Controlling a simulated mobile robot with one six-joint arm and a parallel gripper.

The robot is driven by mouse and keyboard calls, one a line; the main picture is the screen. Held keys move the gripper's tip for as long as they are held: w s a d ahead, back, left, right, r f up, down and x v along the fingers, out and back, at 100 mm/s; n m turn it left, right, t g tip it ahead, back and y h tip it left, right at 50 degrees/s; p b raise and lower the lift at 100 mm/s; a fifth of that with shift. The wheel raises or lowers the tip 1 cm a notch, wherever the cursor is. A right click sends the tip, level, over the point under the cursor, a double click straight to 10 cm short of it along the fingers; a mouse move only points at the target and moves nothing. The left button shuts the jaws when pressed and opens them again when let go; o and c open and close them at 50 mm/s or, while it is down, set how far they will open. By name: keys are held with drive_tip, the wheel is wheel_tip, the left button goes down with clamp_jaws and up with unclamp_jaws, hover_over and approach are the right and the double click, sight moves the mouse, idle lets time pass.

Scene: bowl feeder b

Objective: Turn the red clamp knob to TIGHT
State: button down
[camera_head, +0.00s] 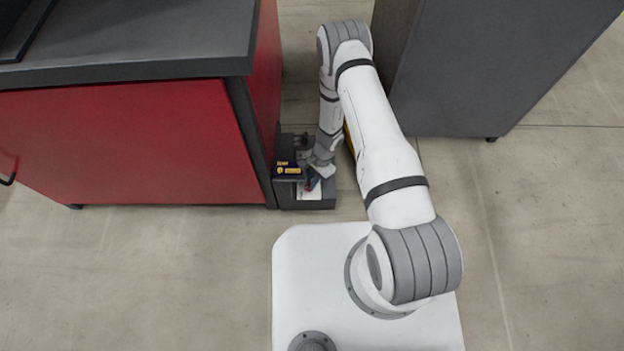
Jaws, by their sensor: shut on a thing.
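The red clamp knob (310,186) is a tiny red spot low in the gap between the red cabinet and the grey cabinet. It sits over a pale plate with a bit of blue beside it, on a small dark unit (308,204). My gripper (314,180) reaches down onto the knob from above and is shut on it. My wrist hides most of the knob and the fingertips. The TIGHT marking and the knob's angle are too small to make out.
A red cabinet (120,145) with a dark top stands close on the left. A dark grey cabinet (490,65) stands behind on the right. A small dark box with yellow marks (288,169) is beside my gripper. The floor (540,240) at right is clear.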

drive_tip(key=shift+s+m, duration=0.1)
drive_tip(key=shift+m, duration=0.2)
drive_tip(key=m+b, duration=0.1)
drive_tip(key=m+t+b, duration=0.1)
drive_tip(key=m+y+b, duration=0.1)
drive_tip(key=shift+s+d+f+m+b, duration=0.2)
drive_tip(key=shift+f+m+b, duration=0.05)
drive_tip(key=shift+m+b, duration=0.15)
drive_tip(key=m+b, duration=0.1)
drive_tip(key=b, duration=0.1)
drive_tip(key=m+t+b, duration=0.1)
drive_tip(key=m+b, duration=0.1)
drive_tip(key=m+t+b, duration=0.1)
drive_tip(key=b, duration=0.1)
drive_tip(key=shift+s+f+m, duration=0.15)
drive_tip(key=shift+s+m, duration=0.15)
drive_tip(key=m+b, duration=0.1)
drive_tip(key=m+t+b, duration=0.1)
drive_tip(key=m+b, duration=0.1)
drive_tip(key=shift+s+r, duration=0.25)
drive_tip(key=shift+s, duration=0.05)
drive_tip(key=shift+s+a+r+m+t+h, duration=0.15)
drive_tip(key=shift+m+t, duration=0.3)
drive_tip(key=shift+m, duration=0.6)
drive_tip(key=shift+m+t+h, duration=0.25)
drive_tip(key=shift+m+t, duration=0.2)
drive_tip(key=shift+m, duration=0.6)
drive_tip(key=c, duration=1.4)
unclamp_jaws()
drive_tip(key=shift+c, duration=0.2)
